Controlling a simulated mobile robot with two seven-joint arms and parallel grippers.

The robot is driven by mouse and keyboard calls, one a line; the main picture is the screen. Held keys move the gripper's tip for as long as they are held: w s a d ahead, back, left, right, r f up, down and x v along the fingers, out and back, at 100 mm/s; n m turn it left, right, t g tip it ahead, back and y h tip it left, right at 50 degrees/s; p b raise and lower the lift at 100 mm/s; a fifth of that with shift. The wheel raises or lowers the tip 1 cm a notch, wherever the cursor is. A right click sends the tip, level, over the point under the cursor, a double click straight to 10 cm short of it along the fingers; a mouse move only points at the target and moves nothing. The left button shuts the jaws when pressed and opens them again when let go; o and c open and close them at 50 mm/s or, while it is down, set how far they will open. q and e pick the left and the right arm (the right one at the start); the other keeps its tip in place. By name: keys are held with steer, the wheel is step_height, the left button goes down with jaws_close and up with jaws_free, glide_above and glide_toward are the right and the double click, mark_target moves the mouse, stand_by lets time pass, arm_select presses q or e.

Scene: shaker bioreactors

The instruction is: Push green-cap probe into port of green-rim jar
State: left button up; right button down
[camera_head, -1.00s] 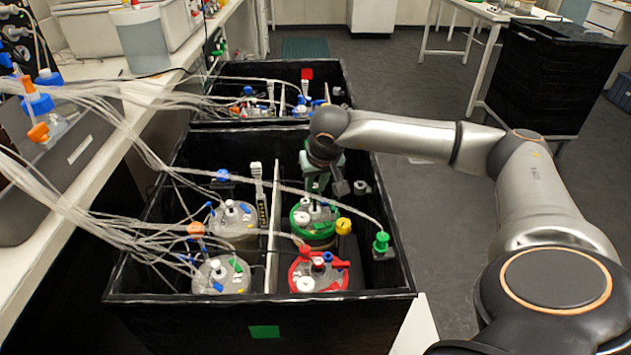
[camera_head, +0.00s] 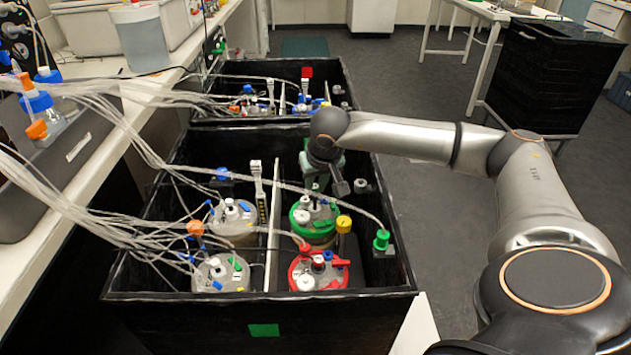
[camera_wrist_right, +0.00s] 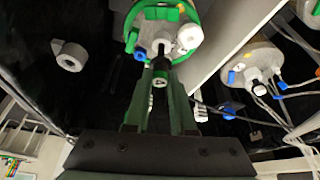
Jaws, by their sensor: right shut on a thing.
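The green-rim jar (camera_head: 333,229) stands in the near black box, behind the red-rim jar. In the right wrist view its green rim (camera_wrist_right: 201,12) and pale lid show at the top. My right gripper (camera_wrist_right: 160,88) points at this lid, its green fingers shut on a slim probe with a dark body (camera_wrist_right: 160,72). The probe's far end is close to the lid's ports; whether it is inside one I cannot tell. In the head view my right gripper (camera_head: 318,180) is just behind the jar, partly hidden by my wrist. My left gripper is not in view.
Two clear-rimmed jars are left of a white divider (camera_head: 275,215). Tubes cross the box to a green fitting (camera_head: 381,241) at right. A pale ring-shaped part (camera_wrist_right: 69,56) lies left in the wrist view.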

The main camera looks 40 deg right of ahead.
mark_target(316, 196)
steer(key=shift+f+b, duration=0.4)
steer(key=shift+f, duration=0.2)
stand_by(0.4)
steer(key=shift+f, duration=0.15)
steer(key=shift+f+b, duration=0.85)
steer(key=shift+f, duration=0.15)
stand_by(0.9)
steer(key=shift+f, duration=0.15)
steer(key=c, duration=0.7)
jaws_free()
